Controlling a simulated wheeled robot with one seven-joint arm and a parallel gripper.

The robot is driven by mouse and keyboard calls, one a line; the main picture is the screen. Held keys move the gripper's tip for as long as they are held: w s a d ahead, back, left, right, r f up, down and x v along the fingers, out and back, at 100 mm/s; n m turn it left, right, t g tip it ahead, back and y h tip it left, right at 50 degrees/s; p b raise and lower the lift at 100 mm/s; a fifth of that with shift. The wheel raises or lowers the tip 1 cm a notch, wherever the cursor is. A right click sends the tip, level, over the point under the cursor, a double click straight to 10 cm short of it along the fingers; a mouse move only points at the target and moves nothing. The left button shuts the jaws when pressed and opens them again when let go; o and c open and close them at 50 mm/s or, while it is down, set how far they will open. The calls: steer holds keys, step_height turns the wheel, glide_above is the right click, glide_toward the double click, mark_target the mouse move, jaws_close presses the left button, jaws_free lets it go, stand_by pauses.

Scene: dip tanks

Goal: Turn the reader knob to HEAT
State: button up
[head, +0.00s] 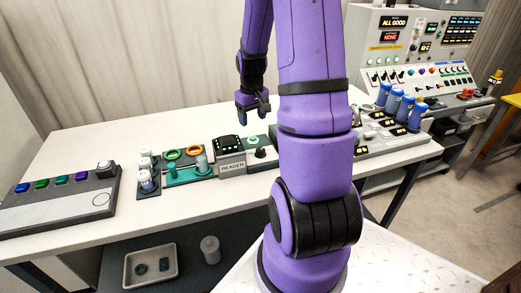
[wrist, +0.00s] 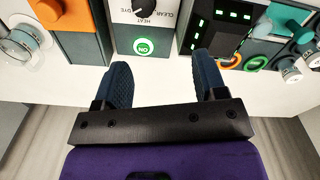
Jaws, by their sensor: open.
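The reader (head: 229,143) is a black box with green lights on the table, with a grey READER sign (head: 232,168) in front. To its right is a small panel with the dark reader knob (head: 258,141) and a lit green button (head: 260,153). In the wrist view the knob (wrist: 139,11) is at the top edge, partly cut off, with CLEAR, HEAT and DYE labels around it; I cannot tell which its pointer faces. The green ON button (wrist: 144,46) is nearer. My gripper (wrist: 163,80) is open and empty, apart from the panel. It also shows in the head view (head: 254,109).
The black lit reader box (wrist: 218,28) stands beside the knob panel, and an orange-topped block (wrist: 77,15) on its other side. Green and orange rings (head: 173,154) and white-capped jars (head: 146,180) lie left. Blue cylinders (head: 394,103) stand right. The front table strip is clear.

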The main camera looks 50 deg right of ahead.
glide_above(261, 150)
step_height(261, 150, down, 5)
step_height(261, 150, down, 10)
steer(key=shift+w+f, duration=0.1)
steer(key=shift+w, duration=0.05)
stand_by(0.3)
steer(key=c, duration=0.9)
